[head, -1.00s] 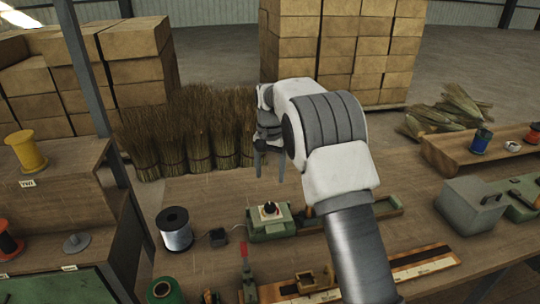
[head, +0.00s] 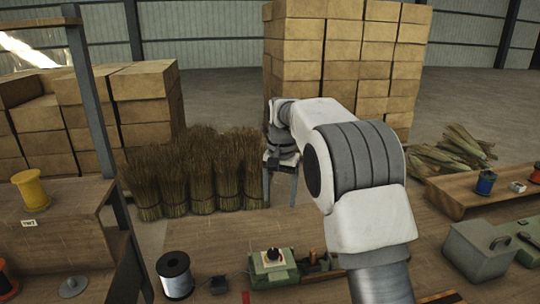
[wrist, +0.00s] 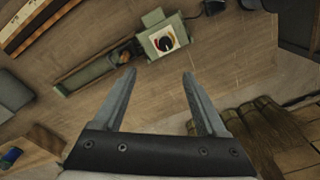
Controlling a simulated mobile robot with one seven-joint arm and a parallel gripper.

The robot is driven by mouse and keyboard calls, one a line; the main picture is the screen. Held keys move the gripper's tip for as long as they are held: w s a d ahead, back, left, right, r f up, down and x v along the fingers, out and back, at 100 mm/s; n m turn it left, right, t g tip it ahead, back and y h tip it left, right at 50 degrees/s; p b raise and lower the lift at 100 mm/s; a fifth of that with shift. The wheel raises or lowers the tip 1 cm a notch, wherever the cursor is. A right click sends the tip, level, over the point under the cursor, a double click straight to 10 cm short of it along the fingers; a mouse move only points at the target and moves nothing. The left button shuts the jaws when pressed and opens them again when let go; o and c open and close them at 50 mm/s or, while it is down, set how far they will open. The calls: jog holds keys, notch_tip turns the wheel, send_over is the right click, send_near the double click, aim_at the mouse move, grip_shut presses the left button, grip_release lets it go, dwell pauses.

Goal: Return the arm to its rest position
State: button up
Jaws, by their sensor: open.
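My gripper (head: 281,188) hangs over the far edge of the workbench in the head view, fingers pointing down. In the wrist view my gripper (wrist: 158,75) shows its two fingers spread apart with nothing between them, only bare bench top beyond. My white and grey arm reaches up and forward over the bench. The green winding device (head: 273,268) with a dark knob sits on the bench below and nearer than the gripper. It also shows in the wrist view (wrist: 166,40), apart from the fingers.
Broom bundles (head: 200,180) stand left of the gripper. Stacked boxes (head: 345,60) rise behind it. A wire spool (head: 175,277) and a grey metal box (head: 478,250) sit on the bench. A wooden trough (head: 460,193) is at right.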

jog(key=s+d+r+n+t, duration=0.1)
jog(key=s+d+r, duration=0.35)
jog(key=s, duration=0.45)
jog(key=s+d+r+n+t, duration=0.1)
jog(key=s+d+r+t, duration=0.15)
jog(key=s+r, duration=0.5)
jog(key=s+d+f+n+t, duration=0.1)
jog(key=s+d+f, duration=0.1)
jog(key=s, duration=0.7)
jog(key=s+d+f+n, duration=0.1)
jog(key=s+f, duration=0.3)
jog(key=s, duration=0.6)
jog(key=shift+d+f+t, duration=0.2)
jog(key=shift+d+t, duration=0.15)
jog(key=shift+d, duration=0.15)
